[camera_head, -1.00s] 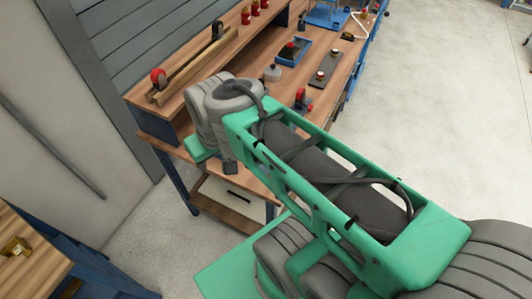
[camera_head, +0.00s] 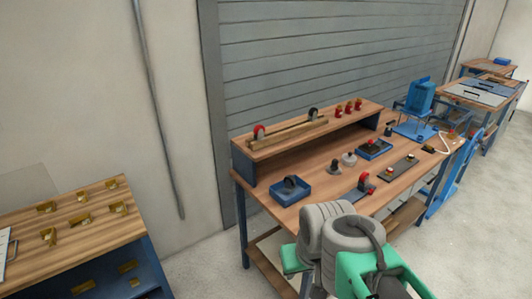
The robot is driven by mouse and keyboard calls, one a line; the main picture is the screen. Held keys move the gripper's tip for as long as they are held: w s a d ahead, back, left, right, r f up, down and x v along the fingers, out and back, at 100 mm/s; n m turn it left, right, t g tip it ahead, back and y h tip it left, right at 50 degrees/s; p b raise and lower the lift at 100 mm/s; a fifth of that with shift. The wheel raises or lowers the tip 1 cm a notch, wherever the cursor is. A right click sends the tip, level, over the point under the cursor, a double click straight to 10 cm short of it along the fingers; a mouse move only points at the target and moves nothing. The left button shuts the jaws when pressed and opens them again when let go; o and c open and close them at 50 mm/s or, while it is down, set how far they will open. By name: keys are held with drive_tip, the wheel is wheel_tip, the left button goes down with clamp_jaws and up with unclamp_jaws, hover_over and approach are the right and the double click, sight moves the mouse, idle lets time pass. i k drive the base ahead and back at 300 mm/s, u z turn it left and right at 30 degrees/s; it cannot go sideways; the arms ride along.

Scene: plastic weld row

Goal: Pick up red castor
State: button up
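A castor with a red wheel (camera_head: 259,132) stands at the left end of the raised wooden shelf (camera_head: 345,122) on the workbench. Another red-wheeled part (camera_head: 364,182), also like a castor, sits on the bench top near the front edge, just above my arm in the picture. A darker castor (camera_head: 313,113) stands at the right end of the same wooden bar on the shelf. My green and grey arm rises from the bottom of the view in front of the bench. My gripper's fingers are not visible.
A blue tray (camera_head: 292,197) with a dark castor in it stands on the bench's left part. Several small red parts stand on the shelf. Another blue tray (camera_head: 375,150) lies farther right. A second wooden table (camera_head: 90,225) with brass-coloured parts stands at left. Open floor (camera_head: 480,200) lies at right.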

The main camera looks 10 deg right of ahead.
sight(258, 131)
drive_tip(key=u, duration=1.35)
drive_tip(key=i, duration=0.85)
drive_tip(key=z, duration=0.35)
drive_tip(key=i, duration=0.9)
drive_tip(key=z, duration=0.8)
